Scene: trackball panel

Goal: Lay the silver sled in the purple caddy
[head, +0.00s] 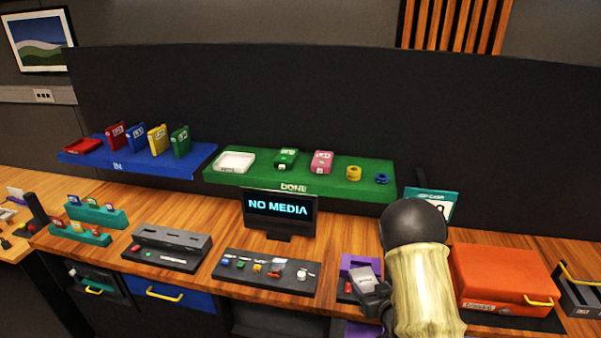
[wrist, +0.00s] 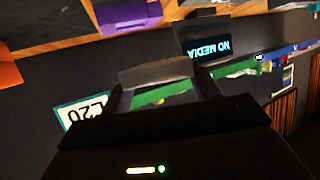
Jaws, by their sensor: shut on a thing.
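My gripper (head: 368,290) is shut on the silver sled (head: 366,278), a pale grey block. In the wrist view the sled (wrist: 158,73) spans between the two dark fingers of my gripper (wrist: 160,84). In the head view a purple piece (head: 352,261), likely the purple caddy, shows just behind the sled, partly covered by it and my arm. I cannot tell how high the sled is above it. A purple thing (wrist: 125,12) also shows at the top of the wrist view, apart from the sled.
An orange case (head: 503,273) stands right of my arm. A black tray (head: 266,272) with several small parts lies left. The NO MEDIA screen (head: 280,210) stands behind it, before the green DONE shelf (head: 300,187). A blue IN shelf (head: 135,164) is further left.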

